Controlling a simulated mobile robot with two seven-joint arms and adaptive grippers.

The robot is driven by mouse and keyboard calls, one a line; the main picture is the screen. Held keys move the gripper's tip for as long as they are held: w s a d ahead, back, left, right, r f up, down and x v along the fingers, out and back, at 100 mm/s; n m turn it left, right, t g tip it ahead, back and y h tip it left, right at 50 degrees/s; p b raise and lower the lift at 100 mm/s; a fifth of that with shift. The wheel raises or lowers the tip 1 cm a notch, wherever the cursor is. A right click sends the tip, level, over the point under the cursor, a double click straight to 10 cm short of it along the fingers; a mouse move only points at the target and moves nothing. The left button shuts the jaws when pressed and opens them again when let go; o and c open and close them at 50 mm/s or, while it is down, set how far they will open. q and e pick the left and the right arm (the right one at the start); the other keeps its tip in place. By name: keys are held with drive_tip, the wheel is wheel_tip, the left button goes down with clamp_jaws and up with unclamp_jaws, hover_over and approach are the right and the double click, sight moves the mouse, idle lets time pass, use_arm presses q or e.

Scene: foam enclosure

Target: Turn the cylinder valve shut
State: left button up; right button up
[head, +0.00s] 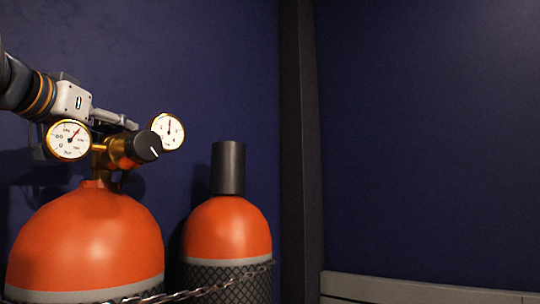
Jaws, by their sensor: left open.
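The large orange cylinder (85,240) stands at the lower left in the head view. A brass valve and regulator (100,160) sit on its neck, with an orange body and a black knob (148,146) bearing a white mark. A left gauge (68,141) and a right gauge (167,131) flank it, needles off their left ends. My left gripper (112,120) reaches in from the left, open, behind and above the left gauge. Its fingers are partly hidden by the gauge and regulator; I cannot tell whether they touch the valve. My right gripper is out of view.
A smaller orange cylinder (227,230) with a dark cap (228,168) and black mesh stands to the right. A chain (205,291) runs across the front of both. A dark post (300,150) and a pale ledge (400,289) lie further right. Space above is clear.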

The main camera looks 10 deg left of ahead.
use_arm(q)
drive_tip(key=shift+w+r, duration=0.1)
drive_tip(key=shift+r, duration=0.05)
drive_tip(key=shift+c, duration=0.5)
drive_tip(key=c, duration=1.1)
drive_tip(key=shift+m+h, duration=0.3)
drive_tip(key=shift+h, duration=0.2)
drive_tip(key=m+h, duration=0.2)
drive_tip(key=h, duration=0.2)
drive_tip(key=shift+a+m+g, duration=0.1)
drive_tip(key=shift+m+g, duration=0.2)
drive_tip(key=shift+m, duration=0.1)
drive_tip(key=shift+m+g+h, duration=0.7)
drive_tip(key=shift+m+h, duration=0.35)
drive_tip(key=shift+h, duration=0.5)
drive_tip(key=shift+m+g+h, duration=0.7)
drive_tip(key=shift+m+h, duration=0.35)
drive_tip(key=shift+h, duration=0.5)
